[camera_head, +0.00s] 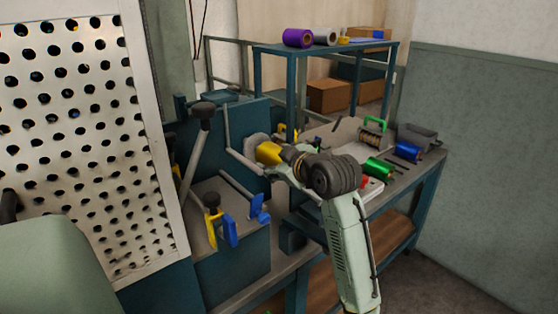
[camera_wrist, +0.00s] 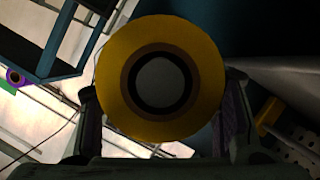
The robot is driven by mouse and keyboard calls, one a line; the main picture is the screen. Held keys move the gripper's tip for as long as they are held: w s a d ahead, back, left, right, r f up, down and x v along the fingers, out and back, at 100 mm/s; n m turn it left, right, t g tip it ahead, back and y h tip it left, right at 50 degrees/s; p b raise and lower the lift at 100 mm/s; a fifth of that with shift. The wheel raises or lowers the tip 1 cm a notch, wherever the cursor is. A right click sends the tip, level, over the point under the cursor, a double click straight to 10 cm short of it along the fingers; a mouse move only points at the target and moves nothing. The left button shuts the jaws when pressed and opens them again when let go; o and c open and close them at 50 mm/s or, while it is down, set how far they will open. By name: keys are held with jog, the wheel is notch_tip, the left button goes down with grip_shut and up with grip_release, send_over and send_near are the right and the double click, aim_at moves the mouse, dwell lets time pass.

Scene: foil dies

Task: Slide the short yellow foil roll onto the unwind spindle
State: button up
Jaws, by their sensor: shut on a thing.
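The yellow foil roll (camera_head: 268,153) is held by my gripper (camera_head: 284,162) at the teal machine, beside a grey round disc (camera_head: 254,145). In the wrist view the yellow roll (camera_wrist: 118,65) is seen end-on, with a brown and black core ring around a grey centre. The gripper's two fingers (camera_wrist: 162,110) are on either side of it. I cannot tell whether the grey centre is a spindle end or something seen through the bore. No spindle shows clearly at the roll; the roll and gripper hide that spot.
A green roll (camera_head: 379,167) and a blue roll (camera_head: 407,150) lie on the bench at right. A purple roll (camera_head: 298,38) is on the back shelf. A perforated panel (camera_head: 85,130) stands left.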

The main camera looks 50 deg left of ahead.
jog(key=shift+a, duration=1.05)
jog(key=o, duration=1.5)
jog(key=shift+w, duration=0.1)
jog(key=shift+d, duration=0.1)
jog(key=v, duration=1.2)
